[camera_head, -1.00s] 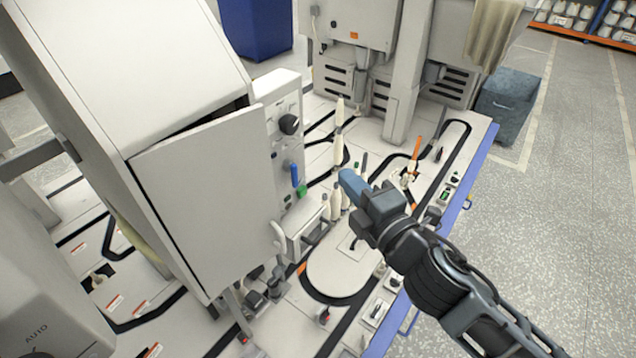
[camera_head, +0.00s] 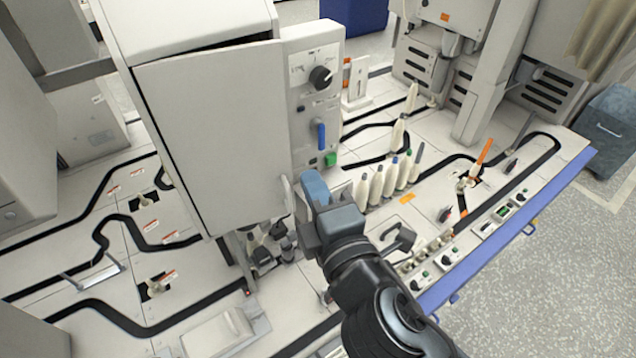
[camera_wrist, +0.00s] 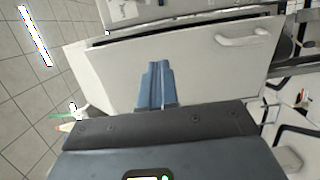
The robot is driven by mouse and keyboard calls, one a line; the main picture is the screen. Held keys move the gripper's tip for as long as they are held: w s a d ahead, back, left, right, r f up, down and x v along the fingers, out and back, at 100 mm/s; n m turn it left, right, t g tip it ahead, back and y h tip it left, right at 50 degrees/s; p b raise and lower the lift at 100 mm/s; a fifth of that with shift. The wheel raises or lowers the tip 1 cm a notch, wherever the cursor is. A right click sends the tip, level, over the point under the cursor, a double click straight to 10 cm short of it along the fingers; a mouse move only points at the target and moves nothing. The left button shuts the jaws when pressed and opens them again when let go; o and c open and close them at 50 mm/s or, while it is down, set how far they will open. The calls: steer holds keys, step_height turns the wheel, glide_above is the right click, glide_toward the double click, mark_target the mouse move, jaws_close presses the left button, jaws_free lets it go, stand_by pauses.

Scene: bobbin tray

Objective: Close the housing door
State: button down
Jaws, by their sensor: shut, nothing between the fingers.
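The housing door (camera_head: 215,130) is a flat light-grey panel on the front of the white housing (camera_head: 185,22) in the head view. It stands slightly ajar, with a dark gap along its top edge. Its pale handle (camera_wrist: 242,38) shows at the upper right of the wrist view, where the door (camera_wrist: 205,72) fills the middle. My gripper (camera_head: 314,184) has blue fingers, shut and empty. It is by the door's lower right edge in the head view. In the wrist view the fingers (camera_wrist: 155,85) overlap the door face; I cannot tell whether they touch it.
A control panel (camera_head: 312,100) with a black knob and blue lever stands right of the door. Several upright bobbins (camera_head: 376,185) stand right of my gripper. The white track table (camera_head: 120,290) has black grooves and a blue edge (camera_head: 500,235).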

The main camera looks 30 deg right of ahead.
mark_target(288, 132)
steer(key=p+x, duration=0.2)
steer(key=x, duration=0.9)
steer(key=shift+d+p+x, duration=0.2)
steer(key=shift+p+x, duration=0.3)
steer(key=shift+x, duration=0.75)
steer(key=shift+s, duration=0.1)
